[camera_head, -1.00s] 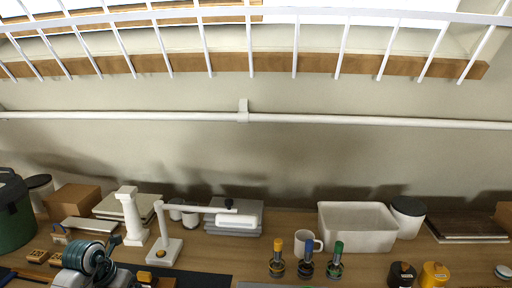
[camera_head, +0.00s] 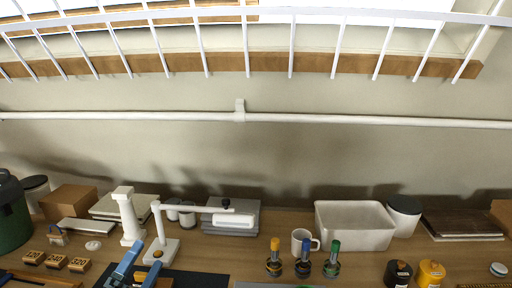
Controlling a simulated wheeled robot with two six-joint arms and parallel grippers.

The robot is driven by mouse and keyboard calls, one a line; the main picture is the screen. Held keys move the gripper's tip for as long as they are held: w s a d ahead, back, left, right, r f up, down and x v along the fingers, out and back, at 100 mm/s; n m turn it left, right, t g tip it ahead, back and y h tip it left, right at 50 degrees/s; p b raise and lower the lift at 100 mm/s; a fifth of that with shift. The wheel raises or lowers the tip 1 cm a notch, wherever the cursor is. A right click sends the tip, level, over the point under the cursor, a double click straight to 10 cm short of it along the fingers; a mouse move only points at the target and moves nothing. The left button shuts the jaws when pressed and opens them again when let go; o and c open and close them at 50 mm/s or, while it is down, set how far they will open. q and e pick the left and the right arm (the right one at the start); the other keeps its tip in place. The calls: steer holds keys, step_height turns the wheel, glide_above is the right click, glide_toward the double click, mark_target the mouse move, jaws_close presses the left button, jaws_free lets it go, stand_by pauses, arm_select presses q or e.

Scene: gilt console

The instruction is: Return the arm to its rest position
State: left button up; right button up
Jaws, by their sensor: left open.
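My left gripper (camera_head: 145,260) is at the bottom edge of the head view, left of centre. Its two blue fingers are apart and nothing shows between them. It is in front of the white desk lamp's base (camera_head: 162,252); the lamp's arm reaches to the right above the table. The rest of my left arm is cut off by the frame. My right gripper is not in view.
Numbered wooden blocks (camera_head: 54,261) lie left of the gripper. A white column (camera_head: 128,217) stands behind it. A dark mat (camera_head: 200,280) lies at the front.

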arm_select(q)
steer(key=s+a+f+n+g+y, duration=0.75)
steer(key=a+f+n+y, duration=0.4)
steer(key=n, duration=0.75)
steer(key=s+d+f+n+g+h, duration=0.1)
steer(key=s+d+f+g, duration=0.3)
steer(key=s, duration=0.3)
steer(key=s+d+f+n+g+h, duration=0.1)
steer(key=s+d+f+g, duration=0.15)
steer(key=s+f, duration=0.4)
steer(key=s+d+f+n+g+h, duration=0.1)
steer(key=s+d+f+g, duration=0.25)
steer(key=s, duration=0.35)
steer(key=a+f+g+b, duration=0.1)
steer(key=a+f, duration=0.1)
steer(key=f, duration=1.4)
steer(key=a+f+g+b, duration=0.1)
steer(key=a+f+b, duration=0.1)
steer(key=f, duration=1.4)
steer(key=s+f+b, duration=0.1)
steer(key=s+f, duration=0.7)
steer(key=f, duration=0.3)
steer(key=s+a+f+b, duration=0.1)
steer(key=s+f, duration=0.8)
steer(key=f, duration=0.2)
steer(key=shift+s+f+n+g, duration=0.15)
steer(key=shift+f+n+g, duration=0.25)
steer(key=shift+g, duration=0.05)
